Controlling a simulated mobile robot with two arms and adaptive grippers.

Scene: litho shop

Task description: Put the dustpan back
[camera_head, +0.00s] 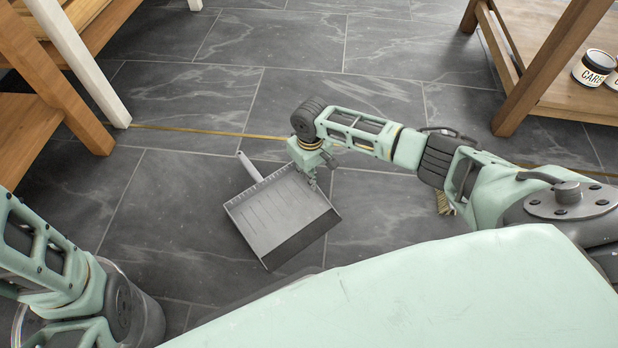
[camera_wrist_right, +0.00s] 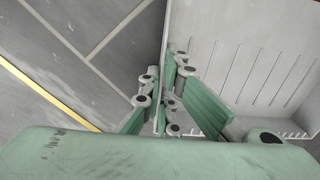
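The grey dustpan (camera_head: 275,212) is in the middle of the head view over the dark tiled floor, its pale handle (camera_head: 249,167) pointing to the far left. I cannot tell whether it touches the floor. My right gripper (camera_head: 313,178) is at its far right side wall. In the right wrist view the two fingers (camera_wrist_right: 164,85) are close together on either side of the wall of the dustpan (camera_wrist_right: 245,60), pinching it. The fingers hide part of the wall. My left arm shows at the lower left, but its gripper is out of view.
A wooden bench (camera_head: 45,85) with a white leg stands at the left. A wooden table with a low shelf (camera_head: 555,95) and labelled cans (camera_head: 593,68) stands at the right. A straw-coloured thing (camera_head: 444,203) is partly hidden behind my right arm. The floor beyond the dustpan is clear.

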